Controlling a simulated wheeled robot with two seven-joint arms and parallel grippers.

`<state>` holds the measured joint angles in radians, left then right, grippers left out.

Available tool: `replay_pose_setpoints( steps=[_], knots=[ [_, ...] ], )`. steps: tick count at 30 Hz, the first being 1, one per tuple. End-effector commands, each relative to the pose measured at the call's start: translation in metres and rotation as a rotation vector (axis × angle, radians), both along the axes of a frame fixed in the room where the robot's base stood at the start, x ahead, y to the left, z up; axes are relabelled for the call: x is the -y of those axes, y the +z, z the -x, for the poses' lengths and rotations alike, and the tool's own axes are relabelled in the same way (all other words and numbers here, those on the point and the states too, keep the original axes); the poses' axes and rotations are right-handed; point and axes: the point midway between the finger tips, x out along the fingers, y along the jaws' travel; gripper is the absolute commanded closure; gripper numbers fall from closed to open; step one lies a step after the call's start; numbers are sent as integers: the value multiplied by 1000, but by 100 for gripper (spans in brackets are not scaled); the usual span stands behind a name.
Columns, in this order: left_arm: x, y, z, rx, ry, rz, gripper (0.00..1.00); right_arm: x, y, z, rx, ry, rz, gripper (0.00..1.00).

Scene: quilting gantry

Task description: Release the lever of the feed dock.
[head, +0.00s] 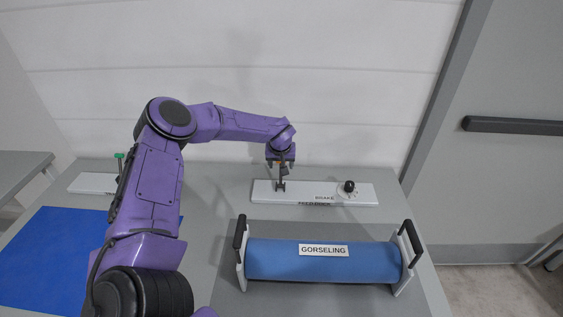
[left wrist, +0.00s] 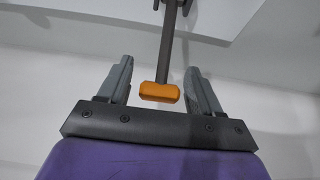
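The feed dock (head: 313,198) is a long white plate at the back middle of the table, with its label on the front edge. Its dark lever (head: 281,186) stands at the plate's left end, mostly hidden by my left gripper (head: 280,167). In the left wrist view the lever is a grey bar (left wrist: 169,45) with an orange grip (left wrist: 160,92) at its end. My left gripper (left wrist: 159,75) is open, with one finger on each side of the orange grip and a visible gap on both sides. My right gripper is in neither view.
A black brake knob (head: 349,187) is on the dock's right part. A blue roll (head: 280,262) labelled GORSELING lies in front, between white end plates with black handles. A blue mat (head: 45,255) and a green-tipped post (head: 119,156) are at left. A wall (head: 330,100) stands behind.

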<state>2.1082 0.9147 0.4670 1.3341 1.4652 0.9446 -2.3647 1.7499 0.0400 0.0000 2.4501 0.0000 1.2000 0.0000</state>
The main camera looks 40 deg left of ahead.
Motion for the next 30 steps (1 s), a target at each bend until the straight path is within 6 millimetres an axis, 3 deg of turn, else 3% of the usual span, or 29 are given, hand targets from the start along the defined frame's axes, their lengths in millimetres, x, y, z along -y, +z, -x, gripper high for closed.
replay_pose_setpoints(
  steps=[8,21,30],
  knots=[
    [1,4,0,2,0,1,36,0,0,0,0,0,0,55],
    [23,85,25,2,0,2,36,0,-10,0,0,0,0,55],
    [26,97,29,-2,0,1,36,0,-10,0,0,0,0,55]
  ],
)
